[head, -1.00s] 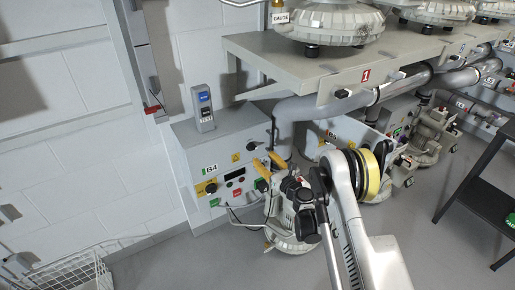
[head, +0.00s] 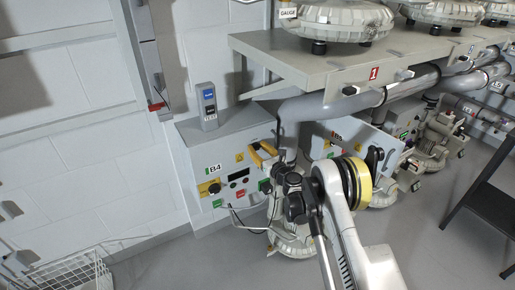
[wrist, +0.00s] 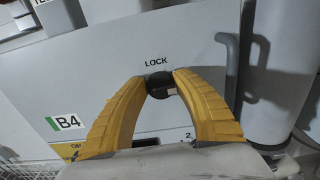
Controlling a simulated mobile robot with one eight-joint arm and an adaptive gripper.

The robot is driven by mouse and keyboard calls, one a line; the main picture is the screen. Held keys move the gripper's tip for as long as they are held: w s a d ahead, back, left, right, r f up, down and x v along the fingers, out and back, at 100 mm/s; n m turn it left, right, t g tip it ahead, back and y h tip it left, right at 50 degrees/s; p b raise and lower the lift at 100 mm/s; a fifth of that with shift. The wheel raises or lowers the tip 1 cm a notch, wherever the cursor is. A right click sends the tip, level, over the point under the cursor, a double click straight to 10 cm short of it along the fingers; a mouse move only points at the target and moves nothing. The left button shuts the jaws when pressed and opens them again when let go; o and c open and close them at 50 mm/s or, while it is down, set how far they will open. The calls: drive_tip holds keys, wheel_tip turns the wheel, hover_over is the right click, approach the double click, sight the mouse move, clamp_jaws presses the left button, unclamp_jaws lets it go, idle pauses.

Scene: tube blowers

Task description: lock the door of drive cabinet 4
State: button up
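The drive cabinet marked B4 (head: 225,140) is a grey box by the wall, its front door closed or nearly so. A round dark lock knob (wrist: 161,85) with a pale bar on it sits under the word LOCK in the wrist view. My gripper (head: 258,152) has yellow fingers at the upper right of the cabinet front. In the wrist view the fingertips of my gripper (wrist: 161,76) are apart, one on each side of the knob. I cannot tell whether they touch it. The fingers hide the lock in the head view.
A grey handheld box (head: 207,105) stands on the cabinet. A shelf marked 1 (head: 330,75) overhangs at the right, with a thick grey pipe (head: 310,108) below it. A vertical grey handle (wrist: 229,70) is right of the lock. A wire basket (head: 75,275) is at the lower left.

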drive_tip(key=shift+w+d+n, duration=0.15)
drive_tip(key=shift+d+n, duration=0.1)
drive_tip(key=shift+n, duration=0.05)
drive_tip(key=shift+c, duration=0.2)
drive_tip(key=shift+o, duration=0.2)
drive_tip(key=n, duration=0.2)
drive_tip(key=shift+r+n, duration=0.1)
drive_tip(key=shift+n, duration=0.3)
drive_tip(key=n, duration=0.5)
drive_tip(key=shift+o, duration=0.2)
drive_tip(key=n, duration=0.4)
drive_tip(key=shift+n, duration=0.4)
drive_tip(key=shift+a+n, duration=0.25)
drive_tip(key=shift+n, duration=0.9)
drive_tip(key=shift+a+n, duration=0.2)
drive_tip(key=shift+n, duration=0.95)
drive_tip(key=shift+c, duration=0.4)
drive_tip(key=shift+f, duration=0.2)
